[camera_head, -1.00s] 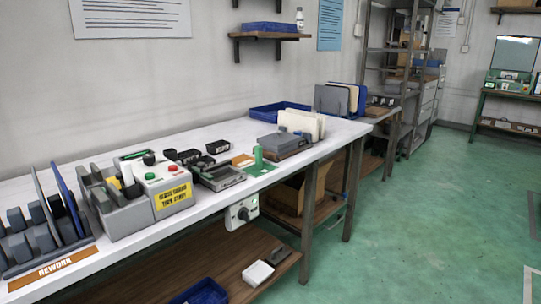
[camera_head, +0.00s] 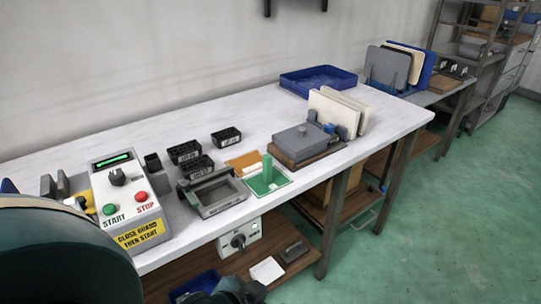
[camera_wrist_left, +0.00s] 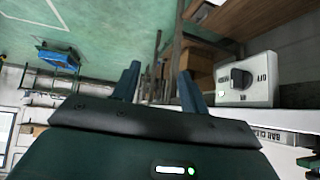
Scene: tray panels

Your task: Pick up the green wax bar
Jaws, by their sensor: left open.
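In the head view my left arm covers the lower left corner, and the fingertips are not clear. My right gripper is not in view.
A grey frame fixture (camera_head: 211,212) stands left of the bar, with an orange mat (camera_head: 243,160) and black bins (camera_head: 184,152) behind. A lidded grey block (camera_head: 303,141) stands to the right. The control box (camera_head: 124,200) is at left. The switch box (camera_head: 240,238) hangs below the table edge.

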